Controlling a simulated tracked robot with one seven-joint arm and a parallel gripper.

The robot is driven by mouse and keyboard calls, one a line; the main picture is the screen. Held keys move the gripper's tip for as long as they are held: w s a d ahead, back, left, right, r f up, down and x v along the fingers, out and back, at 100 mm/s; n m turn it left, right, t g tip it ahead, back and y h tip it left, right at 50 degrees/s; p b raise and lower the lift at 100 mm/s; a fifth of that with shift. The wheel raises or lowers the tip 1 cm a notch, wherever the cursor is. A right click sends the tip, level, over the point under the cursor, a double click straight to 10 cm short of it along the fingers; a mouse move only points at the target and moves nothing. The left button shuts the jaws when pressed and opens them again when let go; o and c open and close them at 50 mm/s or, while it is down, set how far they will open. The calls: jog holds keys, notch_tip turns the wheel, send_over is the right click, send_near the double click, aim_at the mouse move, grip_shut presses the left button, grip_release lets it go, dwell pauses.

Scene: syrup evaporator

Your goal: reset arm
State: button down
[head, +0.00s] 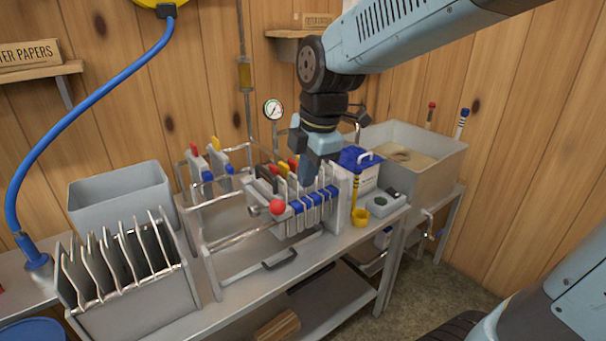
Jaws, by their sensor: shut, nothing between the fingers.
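My arm reaches in from the top right of the head view, and my gripper (309,180) points down. Its fingers are shut, with nothing seen between them. It is over or just in front of a metal filter press rack (291,222) with several upright plates and blue parts. I cannot tell whether the fingertips touch the plates. A red ball knob (277,207) is at the rack's front left. The gripper and wrist hide part of the rack's back.
A slotted holder (130,265) with several metal plates stands at left, a grey bin (118,192) behind it. A pressure gauge (273,109) is behind. A blue hose (85,105) hangs at left.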

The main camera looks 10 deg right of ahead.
dwell(0.3)
jog(key=s+d+r+m+t+h, duration=0.1)
jog(key=s+d+m, duration=0.3)
jog(key=d+m, duration=0.4)
jog(key=s+d+r+m+t, duration=0.2)
jog(key=s+d+m, duration=0.3)
jog(key=d+m, duration=0.4)
jog(key=shift+r+m+t+h, duration=0.35)
jog(key=shift+r+m, duration=0.3)
jog(key=shift+m, duration=2.45)
jog(key=shift+s+d, duration=0.1)
jog(key=shift+s, duration=0.05)
